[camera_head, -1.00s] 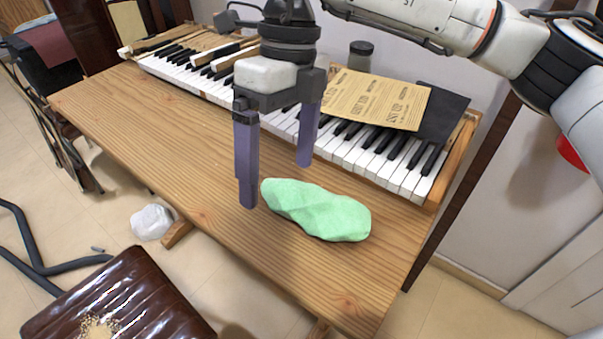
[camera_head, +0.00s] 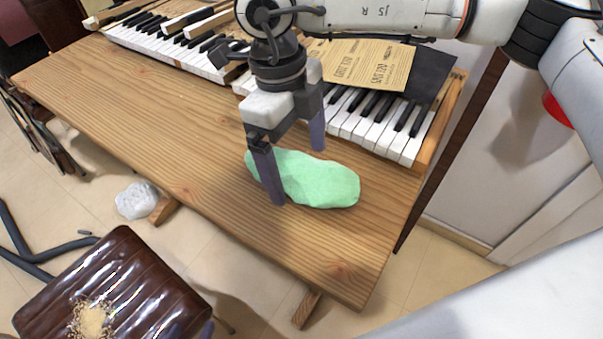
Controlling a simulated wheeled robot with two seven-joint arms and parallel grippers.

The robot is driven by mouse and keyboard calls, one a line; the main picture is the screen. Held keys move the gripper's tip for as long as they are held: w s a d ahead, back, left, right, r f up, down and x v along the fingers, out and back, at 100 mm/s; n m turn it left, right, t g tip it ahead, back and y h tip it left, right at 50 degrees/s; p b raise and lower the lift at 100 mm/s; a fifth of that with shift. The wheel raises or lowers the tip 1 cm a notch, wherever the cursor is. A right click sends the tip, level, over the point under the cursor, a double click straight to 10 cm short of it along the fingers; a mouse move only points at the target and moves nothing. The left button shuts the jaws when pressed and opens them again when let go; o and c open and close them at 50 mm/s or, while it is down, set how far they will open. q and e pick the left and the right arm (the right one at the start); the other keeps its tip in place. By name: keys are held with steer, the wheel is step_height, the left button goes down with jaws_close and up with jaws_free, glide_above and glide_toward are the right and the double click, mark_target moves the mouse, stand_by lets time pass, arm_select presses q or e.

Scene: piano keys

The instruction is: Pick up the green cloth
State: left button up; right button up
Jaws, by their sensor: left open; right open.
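The green cloth (camera_head: 318,182) lies as a crumpled, elongated bundle near the front right of the wooden table. My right gripper (camera_head: 298,176) comes down over the cloth's left part, jaws open. One finger stands in front of the cloth and hides a strip of it. The other finger is at its far side, with its tip close to the cloth's back edge. I cannot tell whether either finger touches the cloth. Of my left gripper (camera_head: 206,331), only what looks like a purple fingertip shows at the bottom edge, beside the stool.
A piano keyboard (camera_head: 385,128) runs along the table's back, with brown paper (camera_head: 370,65) and a dark folder (camera_head: 428,85) on it. The wooden table (camera_head: 150,110) is clear left of the cloth. A brown stool (camera_head: 120,290) stands in front, near a white lump (camera_head: 136,201).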

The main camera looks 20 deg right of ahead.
mark_target(298, 162)
steer(key=shift+f, duration=0.15)
steer(key=c, duration=1.1)
steer(key=shift+c, duration=0.2)
step_height(298, 162, up, 10)
steer(key=shift+p, duration=0.4)
